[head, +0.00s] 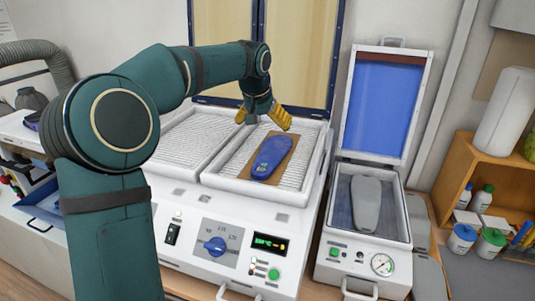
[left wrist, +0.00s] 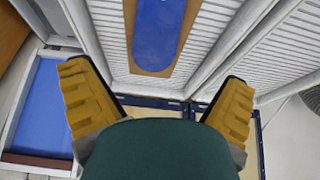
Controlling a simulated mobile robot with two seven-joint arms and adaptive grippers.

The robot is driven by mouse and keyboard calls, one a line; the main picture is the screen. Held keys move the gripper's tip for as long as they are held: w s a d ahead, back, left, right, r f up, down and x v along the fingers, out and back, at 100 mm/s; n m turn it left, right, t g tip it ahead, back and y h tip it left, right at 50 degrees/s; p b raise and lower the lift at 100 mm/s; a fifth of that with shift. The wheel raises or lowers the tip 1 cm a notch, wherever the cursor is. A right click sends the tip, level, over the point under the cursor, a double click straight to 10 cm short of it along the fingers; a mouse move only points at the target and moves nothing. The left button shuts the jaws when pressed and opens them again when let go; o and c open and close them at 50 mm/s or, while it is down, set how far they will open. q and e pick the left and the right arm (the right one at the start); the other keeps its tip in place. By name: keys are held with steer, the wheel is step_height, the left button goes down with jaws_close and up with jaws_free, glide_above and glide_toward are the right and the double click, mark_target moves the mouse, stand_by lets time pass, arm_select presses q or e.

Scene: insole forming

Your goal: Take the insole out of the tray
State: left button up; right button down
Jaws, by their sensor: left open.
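The blue insole (head: 271,157) lies flat on a brown sheet (head: 250,170) in the right tray (head: 222,180) of the white heating machine. It also shows in the left wrist view (left wrist: 158,38), partly cut off at the top, on the brown sheet (left wrist: 152,72). My left gripper (head: 264,119) has yellow fingers and hangs above the back part of that tray, behind the insole and apart from it. In the left wrist view my left gripper (left wrist: 158,100) is spread wide and empty. My right gripper does not show.
A second ribbed tray (head: 180,140) is to the left, empty where visible. The machine's raised lid (head: 335,50) stands behind. To the right, an open press with a blue lid lining (head: 380,112) holds a grey foot form (head: 366,203). A wooden shelf (head: 455,165) with bottles stands far right.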

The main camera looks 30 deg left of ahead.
mark_target(270, 155)
arm_select(q)
steer(key=x, duration=1.3)
steer(key=shift+d, duration=0.15)
steer(key=shift+f, duration=0.25)
stand_by(0.3)
steer(key=c, duration=0.9)
